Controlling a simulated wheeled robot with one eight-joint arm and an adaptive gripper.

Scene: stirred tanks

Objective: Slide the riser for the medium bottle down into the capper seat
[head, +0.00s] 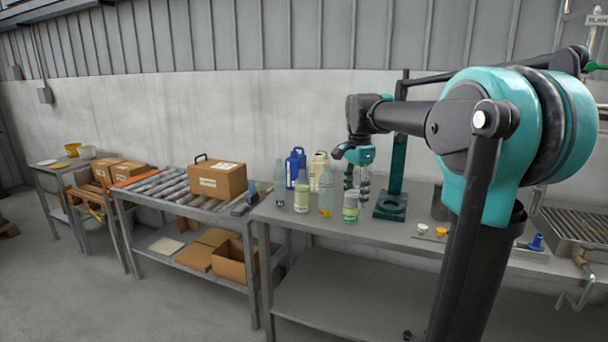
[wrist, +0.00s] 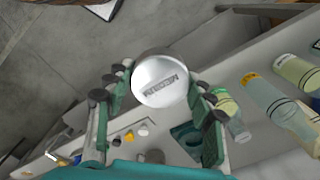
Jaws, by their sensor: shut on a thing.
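A pale, round riser (wrist: 160,82) with a dark label on its face is held between the fingers of my gripper (wrist: 163,90) in the wrist view. The label is too small to read with certainty. In the head view my gripper (head: 357,188) hangs above the bench, just left of the capper; the riser is not clear there. The capper is a dark green stand (head: 397,165) with a flat base and a round seat (head: 391,206). The green base (wrist: 186,136) also shows in the wrist view, below the riser and partly behind a finger. The riser is apart from the seat.
Several bottles stand left of the capper, including a green-labelled one (head: 350,207) close to my gripper, an orange-bottomed one (head: 326,195) and a blue jug (head: 295,165). White and yellow caps (head: 441,231) lie to the right. A roller conveyor (head: 165,185) carries a carton (head: 217,180).

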